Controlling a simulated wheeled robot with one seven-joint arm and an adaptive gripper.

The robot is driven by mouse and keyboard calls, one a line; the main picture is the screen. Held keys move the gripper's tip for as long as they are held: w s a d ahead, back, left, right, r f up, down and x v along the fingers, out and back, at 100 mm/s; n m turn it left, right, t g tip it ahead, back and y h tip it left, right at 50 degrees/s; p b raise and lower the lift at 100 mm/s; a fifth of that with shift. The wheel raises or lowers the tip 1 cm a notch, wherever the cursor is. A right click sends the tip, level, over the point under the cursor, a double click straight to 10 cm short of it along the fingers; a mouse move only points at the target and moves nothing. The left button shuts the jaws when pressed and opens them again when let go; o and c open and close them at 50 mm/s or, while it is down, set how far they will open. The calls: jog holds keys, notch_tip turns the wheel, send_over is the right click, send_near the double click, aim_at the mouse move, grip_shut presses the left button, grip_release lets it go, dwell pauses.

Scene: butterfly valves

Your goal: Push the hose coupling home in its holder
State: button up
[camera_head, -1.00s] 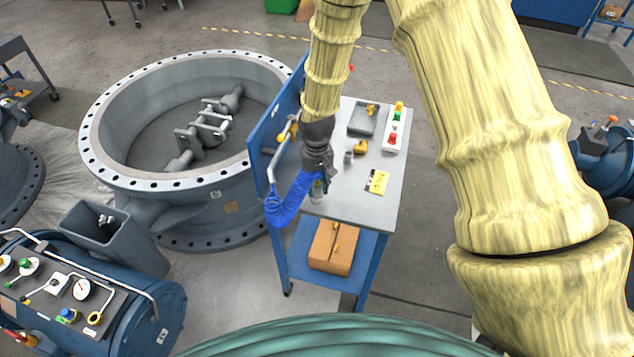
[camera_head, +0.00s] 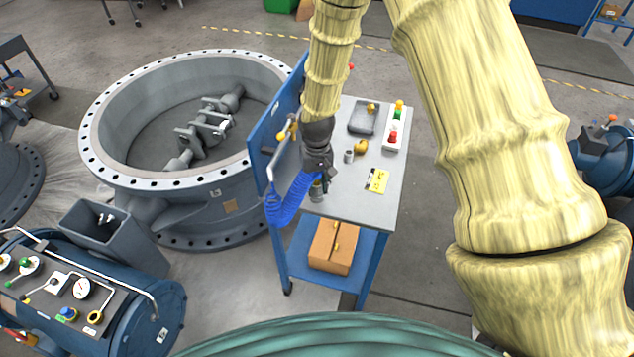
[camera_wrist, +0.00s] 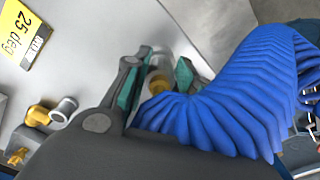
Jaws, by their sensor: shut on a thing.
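My gripper (camera_head: 319,184) is over the near left part of the grey table. In the wrist view my gripper (camera_wrist: 157,82) has its teal-padded fingers closed around the hose coupling (camera_wrist: 158,84), of which a brass-yellow part shows. A blue coiled hose (camera_head: 290,198) runs from the coupling to the left in the head view. It fills the right of the wrist view (camera_wrist: 235,95). A grey cylindrical part, likely the holder (camera_wrist: 160,60), lies just beyond the coupling, roughly in line with it. The fingers hide part of the coupling, and I cannot tell how deep it sits.
A blue panel (camera_head: 268,130) with a bent metal pipe stands along the table's left edge. A small grey cup (camera_head: 349,156), a yellow fitting (camera_head: 361,147), a yellow label (camera_head: 378,180), a grey tray (camera_head: 361,121) and a button box (camera_head: 395,130) are on the table.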

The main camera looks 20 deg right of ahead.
jog(key=shift+f, duration=0.15)
jog(key=o, duration=1.5)
jog(key=shift+r+p, duration=2.4)
jog(key=shift+r, duration=1.4)
